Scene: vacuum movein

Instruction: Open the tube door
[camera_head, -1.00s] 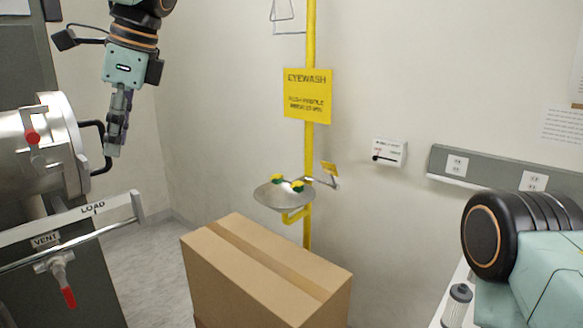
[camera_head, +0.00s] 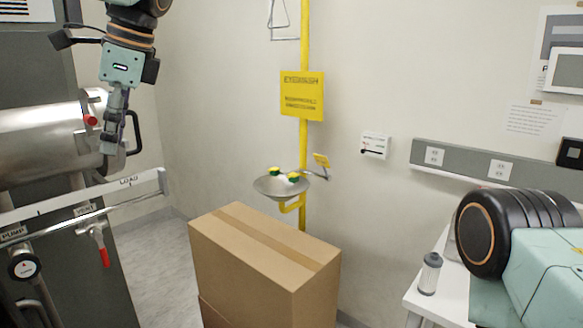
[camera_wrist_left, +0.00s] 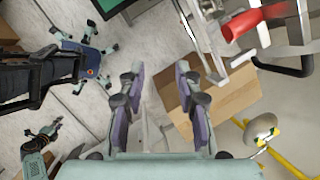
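The silver metal tube (camera_head: 45,135) lies horizontally at the left of the head view. Its round door end has a red knob (camera_head: 91,120) and a black loop handle (camera_head: 135,133). In the wrist view, the red part (camera_wrist_left: 250,20) and black handle (camera_wrist_left: 290,68) show at the upper right, outside the fingers. My left gripper (camera_head: 108,148) points down and overlaps the door end in the head view, left of the handle's outer bar; contact cannot be told. Its fingers (camera_wrist_left: 162,80) are apart and empty in the wrist view. My right gripper is not in view.
A rail marked LOAD (camera_head: 130,188) runs below the tube, with a red-handled valve (camera_head: 98,245) under it. A cardboard box (camera_head: 265,270) stands mid-floor before the eyewash basin (camera_head: 282,187). A white table (camera_head: 425,300) with a small canister (camera_head: 430,275) is at the right.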

